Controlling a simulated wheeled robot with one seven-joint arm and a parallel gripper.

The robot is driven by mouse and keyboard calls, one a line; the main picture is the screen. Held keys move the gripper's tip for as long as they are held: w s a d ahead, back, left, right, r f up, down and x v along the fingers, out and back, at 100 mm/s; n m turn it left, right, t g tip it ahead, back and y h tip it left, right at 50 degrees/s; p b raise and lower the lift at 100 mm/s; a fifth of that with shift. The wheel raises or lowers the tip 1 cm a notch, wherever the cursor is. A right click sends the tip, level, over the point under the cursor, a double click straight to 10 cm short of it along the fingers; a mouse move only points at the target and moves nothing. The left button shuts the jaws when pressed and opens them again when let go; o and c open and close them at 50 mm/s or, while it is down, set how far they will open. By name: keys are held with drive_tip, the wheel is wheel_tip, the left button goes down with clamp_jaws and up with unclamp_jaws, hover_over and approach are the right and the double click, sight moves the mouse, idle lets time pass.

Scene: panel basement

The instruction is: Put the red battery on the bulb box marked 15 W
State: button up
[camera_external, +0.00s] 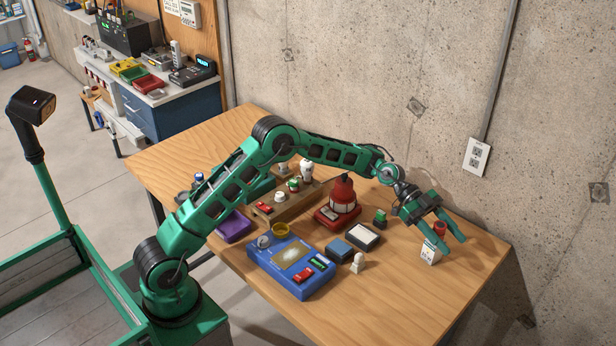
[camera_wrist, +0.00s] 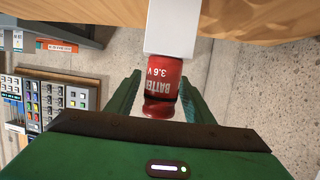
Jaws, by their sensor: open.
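The red battery (camera_external: 440,228), marked "BATTERY 3.6 V" in the wrist view (camera_wrist: 162,82), stands upright between the fingers of my gripper (camera_external: 446,241). The fingers are open on either side of it, and the gripper also shows in the wrist view (camera_wrist: 160,92). The battery's lower end meets the top of a small white box (camera_external: 430,254), whose plain side fills the upper middle of the wrist view (camera_wrist: 172,28). The box stands on the table near the right end. Its print is too small to read, so I cannot confirm 15 W. One finger partly hides the box.
On the wooden table (camera_external: 400,315), left of the gripper, are a blue tester (camera_external: 290,272), a red lantern (camera_external: 343,192), dark boxes (camera_external: 339,249) and a small white figure-like piece (camera_external: 358,263). The front right of the table is clear. A concrete wall (camera_external: 400,70) rises behind.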

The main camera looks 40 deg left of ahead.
drive_tip(key=v, duration=1.2)
drive_tip(key=s+a+n+y, duration=0.1)
drive_tip(key=s+y, duration=0.1)
drive_tip(key=s, duration=0.4)
drive_tip(key=s+a+n+y, duration=0.2)
drive_tip(key=s+y, duration=0.1)
drive_tip(key=s, duration=0.4)
drive_tip(key=s+a+r+n+t+y, duration=0.1)
drive_tip(key=s+a+n+y, duration=0.1)
drive_tip(key=s, duration=0.4)
drive_tip(key=shift+s+a, duration=0.2)
drive_tip(key=shift+s, duration=0.2)
drive_tip(key=s+a+n+y, duration=0.1)
drive_tip(key=s+a, duration=0.2)
drive_tip(key=s, duration=0.1)
drive_tip(key=s+a+f+n+y, duration=0.1)
drive_tip(key=s+a, duration=0.2)
drive_tip(key=s+a+f+n+y, duration=0.1)
drive_tip(key=s+a, duration=0.2)
drive_tip(key=s, duration=0.1)
drive_tip(key=shift+s+t+y, duration=0.3)
drive_tip(key=shift+t+y, duration=0.1)
drive_tip(key=s+a+f+n+y, duration=0.3)
drive_tip(key=s+a+f+n, duration=0.1)
drive_tip(key=s+a, duration=1)
drive_tip(key=shift+s+f+n+y, duration=0.3)
drive_tip(key=shift+n+y, duration=0.1)
drive_tip(key=shift+n, duration=0.2)
drive_tip(key=shift+d, duration=0.1)
